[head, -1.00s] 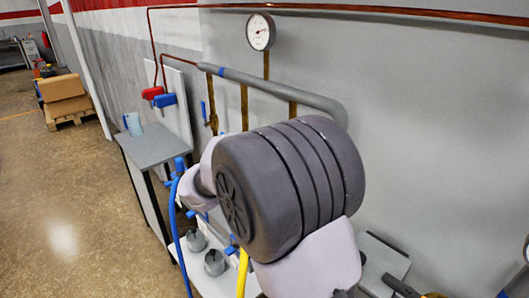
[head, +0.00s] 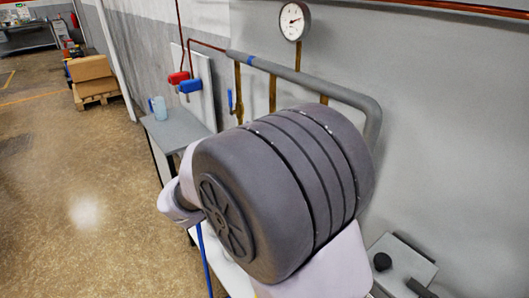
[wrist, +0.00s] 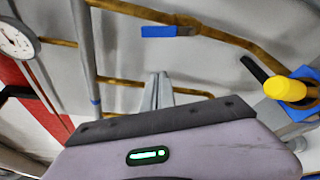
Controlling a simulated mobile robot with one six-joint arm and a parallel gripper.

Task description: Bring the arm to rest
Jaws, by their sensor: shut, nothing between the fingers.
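My arm, a large grey ribbed joint with pale lilac links, fills the middle of the head view and hides part of the bench and pipework. My gripper cannot be made out in the head view. In the wrist view its lilac body with a green light lies along the bottom. My gripper's grey fingers (wrist: 158,88) stand up close together, shut, with nothing seen between them. Behind them are brass pipes and a grey wall; I cannot tell how far off these are.
A pressure gauge (head: 294,20) and a grey pipe (head: 300,78) run along the wall. A grey table (head: 180,130) holds a light blue cup (head: 159,107). A blue lever (wrist: 165,31) and a yellow knob (wrist: 285,89) show in the wrist view. Open floor lies at left.

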